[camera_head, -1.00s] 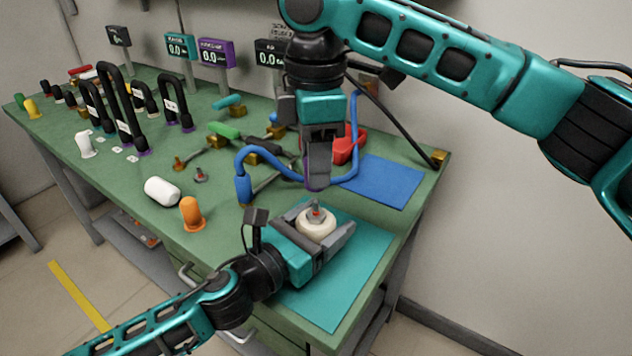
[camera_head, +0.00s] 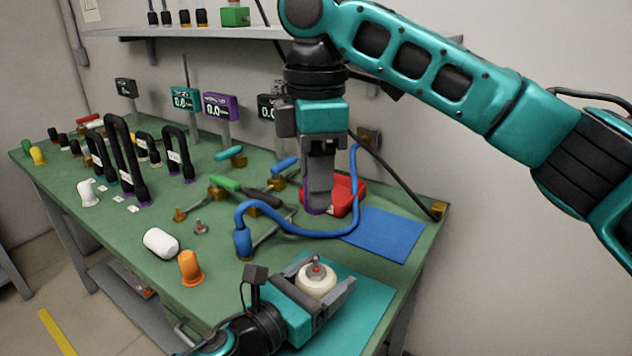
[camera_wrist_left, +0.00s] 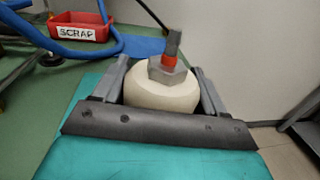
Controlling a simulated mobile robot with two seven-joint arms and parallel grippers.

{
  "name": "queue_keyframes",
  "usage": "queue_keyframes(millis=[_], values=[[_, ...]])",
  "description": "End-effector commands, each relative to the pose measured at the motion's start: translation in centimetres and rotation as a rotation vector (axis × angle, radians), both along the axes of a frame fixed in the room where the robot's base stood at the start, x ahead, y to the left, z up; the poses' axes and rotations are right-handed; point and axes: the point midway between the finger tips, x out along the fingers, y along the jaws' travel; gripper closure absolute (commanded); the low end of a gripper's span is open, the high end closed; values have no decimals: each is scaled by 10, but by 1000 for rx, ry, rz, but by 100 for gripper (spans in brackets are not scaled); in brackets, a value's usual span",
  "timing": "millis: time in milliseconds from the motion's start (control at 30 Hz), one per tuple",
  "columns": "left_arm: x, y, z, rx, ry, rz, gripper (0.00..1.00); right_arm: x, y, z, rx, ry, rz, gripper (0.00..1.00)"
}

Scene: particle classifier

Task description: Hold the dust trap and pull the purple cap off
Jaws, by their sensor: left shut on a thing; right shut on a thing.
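The dust trap (camera_head: 316,281) is a cream, rounded body with a grey hex fitting and a red ring on top. It stands upright between the fingers of my left gripper (camera_head: 318,290), which is shut on it above the teal mat. The left wrist view shows the trap (camera_wrist_left: 162,95) between both fingers, its top bare. My right gripper (camera_head: 317,198) points down above the trap, with a clear gap between them. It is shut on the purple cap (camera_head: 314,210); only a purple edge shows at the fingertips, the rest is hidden.
A blue hose (camera_head: 300,230) curves across the bench behind the trap, near a blue mat (camera_head: 382,235). The red scrap bin (camera_wrist_left: 80,27) stands behind. The teal mat (camera_head: 374,291) has bare space.

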Motion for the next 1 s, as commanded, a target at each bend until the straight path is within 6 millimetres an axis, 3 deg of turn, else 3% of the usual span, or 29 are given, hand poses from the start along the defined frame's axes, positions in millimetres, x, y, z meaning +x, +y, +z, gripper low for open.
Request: queue_keyframes(millis=[633, 1000], values=[[0, 0, -1, 1, 1, 1, 89, 0, 0, 33, -1, 0, 0, 90], [0, 0, -1, 1, 1, 1, 89, 0, 0, 36, -1, 0, 1, 90]])
